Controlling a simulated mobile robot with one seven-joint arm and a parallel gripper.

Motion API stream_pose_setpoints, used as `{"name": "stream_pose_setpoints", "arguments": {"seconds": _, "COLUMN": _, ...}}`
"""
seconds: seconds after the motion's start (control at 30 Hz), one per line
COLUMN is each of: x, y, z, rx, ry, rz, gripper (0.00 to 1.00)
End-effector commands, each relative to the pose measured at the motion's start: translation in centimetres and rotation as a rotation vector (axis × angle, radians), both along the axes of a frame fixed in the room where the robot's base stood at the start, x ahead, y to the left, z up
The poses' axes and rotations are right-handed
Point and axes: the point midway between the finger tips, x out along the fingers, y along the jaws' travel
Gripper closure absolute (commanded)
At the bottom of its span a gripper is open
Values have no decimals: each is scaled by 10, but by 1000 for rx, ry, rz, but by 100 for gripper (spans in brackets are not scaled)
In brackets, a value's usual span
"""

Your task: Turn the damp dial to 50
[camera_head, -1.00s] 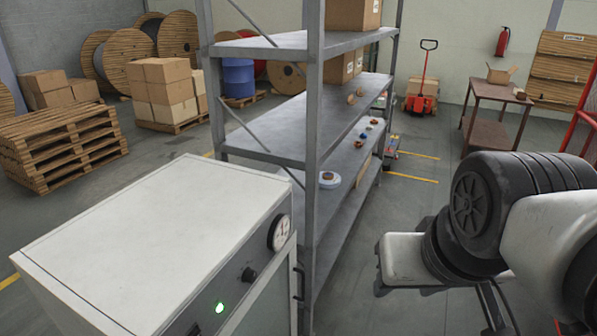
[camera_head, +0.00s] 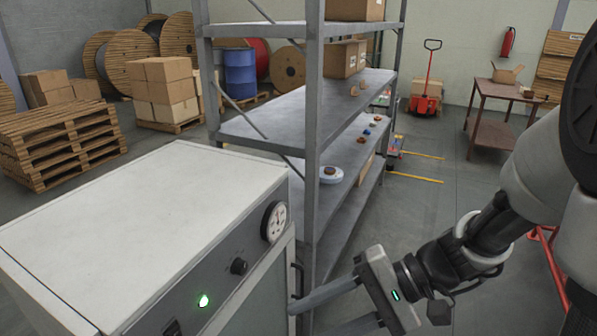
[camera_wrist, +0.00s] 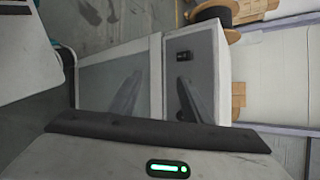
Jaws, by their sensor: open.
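A white cabinet (camera_head: 150,215) stands at the lower left in the head view. Its grey front panel carries a round gauge (camera_head: 274,222) with a pale face, a black knob (camera_head: 238,266) and a lit green lamp (camera_head: 203,300). Any labels or scale marks are too small to read, so I cannot tell the knob's setting. My gripper (camera_head: 307,320) is open and empty, its fingers pointing left toward the cabinet. It is right of and below the knob, apart from it. In the wrist view, my gripper's body fills the bottom; I cannot make out the knob there.
A grey metal shelf (camera_head: 315,120) rises close behind the cabinet, with small parts and a tape roll (camera_head: 331,174) on it. Pallets (camera_head: 60,130) and cartons stand at the left. A pale box-shaped unit (camera_wrist: 198,80) shows in the wrist view.

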Motion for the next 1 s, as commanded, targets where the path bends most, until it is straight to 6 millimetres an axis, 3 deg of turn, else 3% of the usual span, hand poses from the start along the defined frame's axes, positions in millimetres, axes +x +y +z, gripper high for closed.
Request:
{"name": "stream_pose_setpoints", "arguments": {"seconds": 0.03, "x": 14, "y": 2, "z": -21, "rx": 106, "ry": 43, "rz": -66, "gripper": 56}}
{"name": "stream_pose_setpoints", "arguments": {"seconds": 0.2, "x": 67, "y": -6, "z": -46, "rx": 378, "ry": 69, "rz": -288, "gripper": 56}}
{"name": "stream_pose_setpoints", "arguments": {"seconds": 0.3, "x": 88, "y": -16, "z": -58, "rx": 470, "ry": 64, "rz": -392, "gripper": 56}}
{"name": "stream_pose_setpoints", "arguments": {"seconds": 0.53, "x": 107, "y": -21, "z": -65, "rx": 532, "ry": 48, "rz": -476, "gripper": 56}}
{"name": "stream_pose_setpoints", "arguments": {"seconds": 0.67, "x": 111, "y": -4, "z": -65, "rx": 530, "ry": 50, "rz": -470, "gripper": 56}}
{"name": "stream_pose_setpoints", "arguments": {"seconds": 1.0, "x": 133, "y": 67, "z": -65, "rx": 530, "ry": 51, "rz": -467, "gripper": 56}}
